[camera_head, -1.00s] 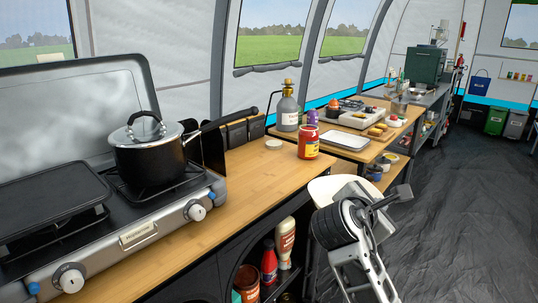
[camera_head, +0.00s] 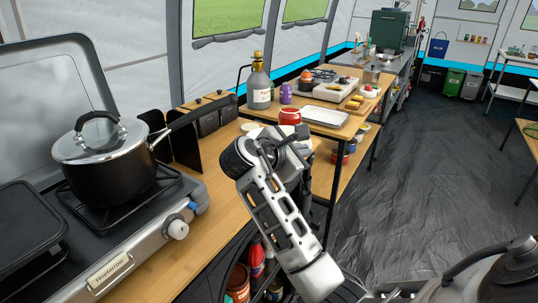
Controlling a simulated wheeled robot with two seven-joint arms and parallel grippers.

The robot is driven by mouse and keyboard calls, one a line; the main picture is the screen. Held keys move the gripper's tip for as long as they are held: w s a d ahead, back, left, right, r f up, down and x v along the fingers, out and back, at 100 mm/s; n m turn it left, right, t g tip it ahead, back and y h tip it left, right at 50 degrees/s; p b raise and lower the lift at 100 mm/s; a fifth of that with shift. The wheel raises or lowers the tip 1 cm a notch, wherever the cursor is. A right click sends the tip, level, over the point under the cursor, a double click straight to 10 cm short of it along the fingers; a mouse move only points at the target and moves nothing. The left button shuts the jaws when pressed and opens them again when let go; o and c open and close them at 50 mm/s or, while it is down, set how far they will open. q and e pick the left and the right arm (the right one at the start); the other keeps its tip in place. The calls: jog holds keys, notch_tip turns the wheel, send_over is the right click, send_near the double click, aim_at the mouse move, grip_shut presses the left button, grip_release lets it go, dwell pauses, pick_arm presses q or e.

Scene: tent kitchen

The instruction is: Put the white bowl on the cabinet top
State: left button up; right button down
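The white bowl (camera_head: 259,132) shows only as a pale strip of rim behind my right gripper (camera_head: 283,152); most of it is hidden. My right gripper is over the right-hand end of the wooden cabinet top (camera_head: 205,228), with the bowl at its far side. Its fingertips are largely hidden by the hand, but the bowl is carried along with it. Whether the bowl touches the cabinet top cannot be seen. My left gripper is not in view.
A red jar (camera_head: 290,117) stands just behind the bowl. A pot (camera_head: 105,165) sits on the stove (camera_head: 140,255) at left. A bottle (camera_head: 259,85) and a white tray (camera_head: 325,115) stand farther back. The front strip of wood is clear.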

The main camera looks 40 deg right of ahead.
jog(key=w+a, duration=0.1)
jog(key=w, duration=0.1)
jog(key=w+a, duration=0.1)
jog(key=w, duration=0.2)
jog(key=w+a, duration=0.1)
jog(key=w, duration=0.1)
jog(key=shift+w, duration=0.15)
jog(key=shift+f, duration=1.75)
jog(key=c, duration=1.6)
grip_release()
jog(key=shift+c, duration=0.2)
jog(key=shift+a, duration=0.1)
jog(key=v, duration=1.2)
